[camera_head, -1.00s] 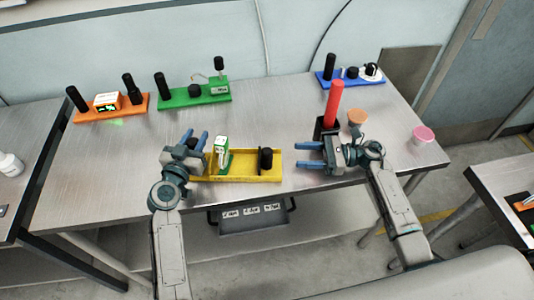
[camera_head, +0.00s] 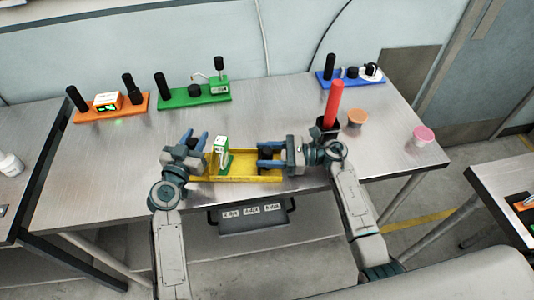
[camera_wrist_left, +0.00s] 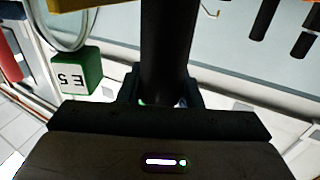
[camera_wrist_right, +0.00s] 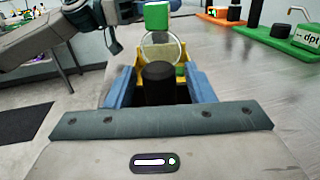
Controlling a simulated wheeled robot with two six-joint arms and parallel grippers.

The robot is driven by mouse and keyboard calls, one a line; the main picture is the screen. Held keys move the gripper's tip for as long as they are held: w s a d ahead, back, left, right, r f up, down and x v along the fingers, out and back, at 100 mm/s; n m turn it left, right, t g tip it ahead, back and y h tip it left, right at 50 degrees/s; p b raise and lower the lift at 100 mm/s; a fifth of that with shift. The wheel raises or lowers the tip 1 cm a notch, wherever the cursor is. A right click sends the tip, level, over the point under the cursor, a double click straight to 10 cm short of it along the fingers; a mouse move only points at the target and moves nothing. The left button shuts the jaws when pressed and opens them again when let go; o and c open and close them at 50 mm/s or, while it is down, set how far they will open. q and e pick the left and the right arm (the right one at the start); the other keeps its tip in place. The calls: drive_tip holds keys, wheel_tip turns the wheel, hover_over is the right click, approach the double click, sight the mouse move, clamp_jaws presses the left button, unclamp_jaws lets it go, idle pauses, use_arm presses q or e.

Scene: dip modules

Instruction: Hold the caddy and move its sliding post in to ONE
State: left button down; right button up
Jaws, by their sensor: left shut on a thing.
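The yellow caddy (camera_head: 240,178) lies near the table's front edge. A green and white block (camera_head: 221,146) marked "E 5" in the left wrist view (camera_wrist_left: 78,74) stands upright in it. My left gripper (camera_head: 195,138) is at the caddy's left end, shut on a black post (camera_wrist_left: 167,50) that fills the space between its fingers. The sliding post (camera_wrist_right: 157,83), a black cylinder at the caddy's right end, stands between the fingers of my right gripper (camera_head: 260,155). That gripper is open, with a gap beside the post. I cannot make out a ONE mark on the caddy.
A red cylinder (camera_head: 333,103) in a dark holder stands right of the caddy, near my right arm. Orange (camera_head: 357,117) and pink (camera_head: 424,134) tubs are beyond it. Orange (camera_head: 110,107), green (camera_head: 195,96) and blue (camera_head: 349,77) modules line the back. Mid-table is clear.

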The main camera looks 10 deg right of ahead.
clamp_jaws()
drive_tip(key=a, duration=0.3)
drive_tip(key=w+a, duration=0.1)
drive_tip(key=a, duration=0.2)
drive_tip(key=shift+w+a, duration=0.15)
drive_tip(key=shift+a, duration=0.25)
drive_tip(key=shift+o, duration=0.2)
unclamp_jaws()
drive_tip(key=shift+d, duration=0.1)
drive_tip(key=d, duration=0.4)
drive_tip(key=s+d, duration=0.1)
drive_tip(key=d, duration=0.2)
drive_tip(key=s+d, duration=0.1)
drive_tip(key=d, duration=0.3)
drive_tip(key=shift+s+d, duration=0.2)
drive_tip(key=shift+d, duration=0.15)
